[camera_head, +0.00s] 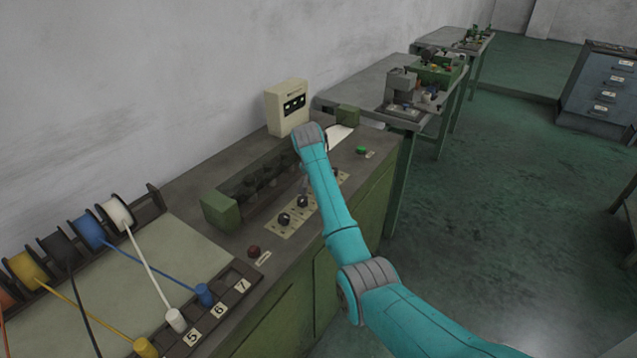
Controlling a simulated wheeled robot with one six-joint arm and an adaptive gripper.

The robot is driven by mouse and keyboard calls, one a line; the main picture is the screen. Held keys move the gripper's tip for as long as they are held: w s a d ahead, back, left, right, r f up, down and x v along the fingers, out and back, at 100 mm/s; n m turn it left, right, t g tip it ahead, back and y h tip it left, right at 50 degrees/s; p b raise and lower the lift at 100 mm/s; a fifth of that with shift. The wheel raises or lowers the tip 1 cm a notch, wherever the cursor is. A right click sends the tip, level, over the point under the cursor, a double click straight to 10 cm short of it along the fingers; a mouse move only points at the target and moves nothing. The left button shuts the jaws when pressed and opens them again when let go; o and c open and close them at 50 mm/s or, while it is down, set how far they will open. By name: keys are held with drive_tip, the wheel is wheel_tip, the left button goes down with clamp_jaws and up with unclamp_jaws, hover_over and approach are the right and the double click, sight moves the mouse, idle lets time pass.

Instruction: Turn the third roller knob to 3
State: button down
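A cream roller panel (276,232) lies on the green machine's top. Two dark roller knobs show on it, a nearer one (284,218) and one farther along (302,201). My teal arm crosses the panel beyond them and hides part of the row, so I cannot tell which knob is the third or read any setting. My arm bends down at its grey joint above the machine. A small grey part shows beside the arm, just above the farther visible knob; it may be my gripper. Its fingers are not clear, and I cannot tell whether it touches a knob.
A red button (254,251) and a green button (361,150) sit on the machine top. A dark roller trough runs behind the panel to a green block (220,211). A cream box (288,107) stands at the back. Wire spools and numbered slots fill the lower left.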

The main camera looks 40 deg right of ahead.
drive_tip(key=c, duration=0.8)
unclamp_jaws()
drive_tip(key=v, duration=1.2)
